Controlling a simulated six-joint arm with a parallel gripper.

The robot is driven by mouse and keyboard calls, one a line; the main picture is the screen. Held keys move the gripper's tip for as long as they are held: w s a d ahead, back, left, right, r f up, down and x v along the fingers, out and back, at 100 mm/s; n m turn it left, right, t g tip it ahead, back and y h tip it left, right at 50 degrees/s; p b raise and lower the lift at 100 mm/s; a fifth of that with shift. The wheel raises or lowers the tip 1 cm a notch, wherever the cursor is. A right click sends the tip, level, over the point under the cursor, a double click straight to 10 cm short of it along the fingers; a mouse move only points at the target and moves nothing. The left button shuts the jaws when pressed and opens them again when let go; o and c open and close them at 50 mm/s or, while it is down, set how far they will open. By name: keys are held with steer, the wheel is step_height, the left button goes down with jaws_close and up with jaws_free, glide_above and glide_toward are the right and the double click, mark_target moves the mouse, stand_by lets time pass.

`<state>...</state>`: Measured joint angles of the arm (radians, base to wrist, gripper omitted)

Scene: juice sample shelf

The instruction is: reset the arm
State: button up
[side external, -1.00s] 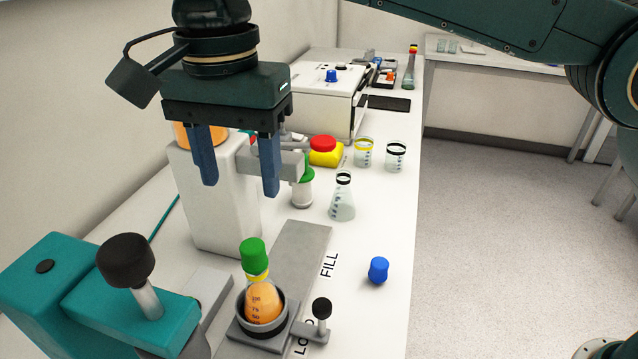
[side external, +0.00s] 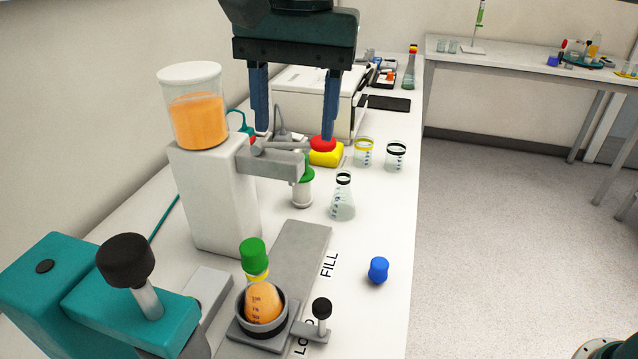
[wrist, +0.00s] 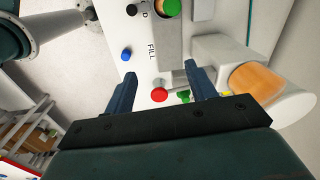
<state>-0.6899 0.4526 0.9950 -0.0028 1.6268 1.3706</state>
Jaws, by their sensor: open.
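My gripper (side external: 295,118) is open and empty in the side external view. It hangs above the bench, over the area of the dispenser arm and the red button. Its two blue fingers are apart with nothing between them. In the wrist view my gripper (wrist: 157,75) also shows open, with the red button (wrist: 159,95) seen beyond the gap between the fingers. A flask of orange juice (side external: 264,304) with a green stopper (side external: 253,256) sits in the grey ring holder at the front of the bench, apart from my gripper.
A juice dispenser (side external: 215,200) with an orange-filled tank (side external: 198,122) stands at left. The red button (side external: 323,144) on its yellow base, a clear flask (side external: 342,200), two beakers (side external: 363,153) and a blue stopper (side external: 378,270) are on the bench. A white machine (side external: 310,95) stands behind.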

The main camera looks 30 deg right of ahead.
steer(key=s+d+r+n+t, duration=0.1)
steer(key=s+d+n, duration=0.15)
steer(key=d, duration=0.75)
steer(key=s+d+n+t, duration=0.1)
steer(key=s+d, duration=0.3)
steer(key=d, duration=0.6)
steer(key=s+d+f+n+t, duration=0.3)
steer(key=s+d+f+n, duration=0.1)
steer(key=s+d+f, duration=0.7)
steer(key=s+d, duration=0.1)
steer(key=s, duration=0.2)
steer(key=shift+s+d+h, duration=0.15)
steer(key=shift+s+h, duration=0.15)
steer(key=shift+s, duration=0.1)
